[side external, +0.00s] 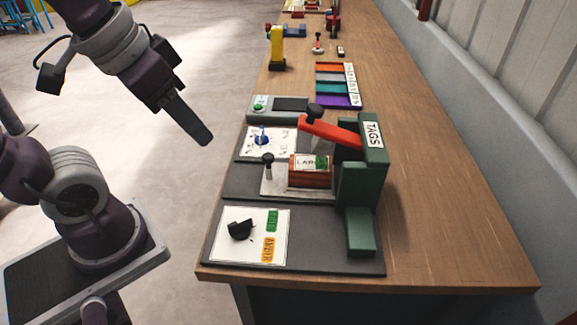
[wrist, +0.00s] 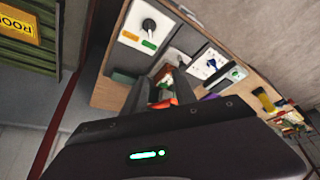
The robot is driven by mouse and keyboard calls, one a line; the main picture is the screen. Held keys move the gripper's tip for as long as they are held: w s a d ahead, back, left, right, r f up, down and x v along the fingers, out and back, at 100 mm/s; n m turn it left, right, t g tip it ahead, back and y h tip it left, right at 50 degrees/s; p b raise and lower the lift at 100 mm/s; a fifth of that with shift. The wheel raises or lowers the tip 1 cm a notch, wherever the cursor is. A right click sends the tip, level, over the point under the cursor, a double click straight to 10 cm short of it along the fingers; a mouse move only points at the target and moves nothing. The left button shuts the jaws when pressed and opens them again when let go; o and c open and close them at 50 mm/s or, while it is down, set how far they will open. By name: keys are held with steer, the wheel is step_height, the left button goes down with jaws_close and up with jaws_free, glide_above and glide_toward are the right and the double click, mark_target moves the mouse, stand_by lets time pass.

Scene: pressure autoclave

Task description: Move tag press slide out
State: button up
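The tag press (side external: 368,170) is a dark green frame labelled TAGS, with a red lever (side external: 330,131) ending in a black knob. Its slide (side external: 270,182) is a pale plate with a black knob post (side external: 268,164) at its left end. A brown block (side external: 309,176) with a "LAB" label sits on the slide's right part, below the lever. My gripper (side external: 202,138) is in the air left of the bench, apart from the press. Its fingers look like one dark bar, so I cannot tell the opening. In the wrist view the press (wrist: 165,90) is partly hidden behind my gripper's housing.
A dial panel (side external: 248,236) with green and amber labels lies in front of the slide. Another dial panel (side external: 266,142) and a grey box (side external: 278,108) lie behind it. Coloured strips (side external: 338,86) and a yellow device (side external: 277,48) stand farther back. The bench's right side is clear.

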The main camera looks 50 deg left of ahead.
steer(key=shift+o, duration=1)
steer(key=w+a+f+g, duration=0.2)
steer(key=w, duration=0.7)
steer(key=shift+w+a+f, duration=0.25)
steer(key=shift+w+f, duration=0.05)
steer(key=g, duration=0.3)
glide_above(268, 155)
step_height(268, 155, down, 10)
steer(key=shift+d+r, duration=0.1)
steer(key=shift+r, duration=0.05)
step_height(268, 155, down, 7)
steer(key=shift+f, duration=0.1)
jaws_close()
